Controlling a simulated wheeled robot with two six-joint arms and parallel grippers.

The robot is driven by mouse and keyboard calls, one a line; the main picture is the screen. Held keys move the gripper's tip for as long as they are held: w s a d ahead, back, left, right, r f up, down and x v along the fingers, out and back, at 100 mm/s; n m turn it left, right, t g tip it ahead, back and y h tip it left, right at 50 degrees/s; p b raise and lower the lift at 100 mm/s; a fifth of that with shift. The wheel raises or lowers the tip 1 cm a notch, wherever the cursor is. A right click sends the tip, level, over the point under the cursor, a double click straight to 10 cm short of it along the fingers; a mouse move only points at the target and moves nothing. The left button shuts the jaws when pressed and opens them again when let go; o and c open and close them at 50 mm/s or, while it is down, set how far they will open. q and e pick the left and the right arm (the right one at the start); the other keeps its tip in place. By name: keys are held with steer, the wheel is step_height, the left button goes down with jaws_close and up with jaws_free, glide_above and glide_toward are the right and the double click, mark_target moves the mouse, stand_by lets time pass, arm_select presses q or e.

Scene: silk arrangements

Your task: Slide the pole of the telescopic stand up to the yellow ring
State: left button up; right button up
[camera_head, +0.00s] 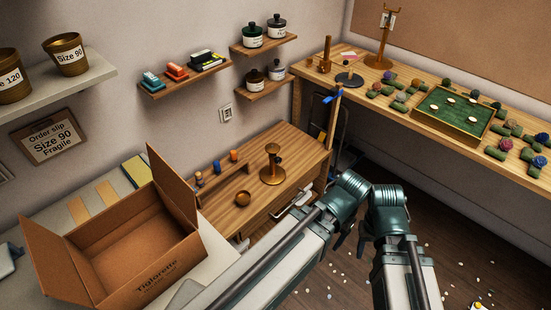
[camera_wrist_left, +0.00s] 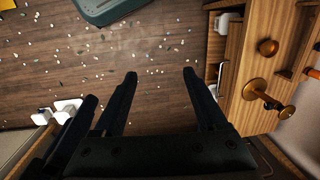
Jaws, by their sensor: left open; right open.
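A short turned stand (camera_head: 272,165) with a round base and a knob-like top is upright on the small wooden desk. It also shows at the right of the left wrist view (camera_wrist_left: 268,95). A taller stand (camera_head: 383,38) with a forked top stands on the long bench at the back. I cannot tell a yellow ring on either. My left gripper (camera_wrist_left: 159,73) is open and empty over the floor, apart from the desk stand. My right gripper (camera_head: 364,240) is open beside the left one, its fingers pointing down, away from both stands.
The small desk (camera_head: 225,208) also carries a wooden bowl (camera_head: 243,198) and several spools. An open cardboard box (camera_head: 135,245) is at the left. The long bench (camera_head: 440,85) holds a green tray (camera_head: 450,110) and flowers. Floor lies below my grippers.

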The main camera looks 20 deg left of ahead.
arm_select(q)
steer(key=shift+w+f, duration=0.1)
steer(key=shift+c, duration=0.6)
steer(key=m+t+y+b, duration=1.2)
steer(key=m+b, duration=1)
steer(key=b, duration=2.1)
glide_toward(272, 151)
steer(key=d+f, duration=0.1)
steer(key=d+f+g+y, duration=0.1)
steer(key=shift+w+d+f, duration=0.2)
steer(key=shift+w+f, duration=0.15)
steer(key=shift+w, duration=0.05)
steer(key=x, duration=1.3)
steer(key=shift+w+a, duration=0.1)
steer(key=shift+a, duration=0.1)
jaws_close()
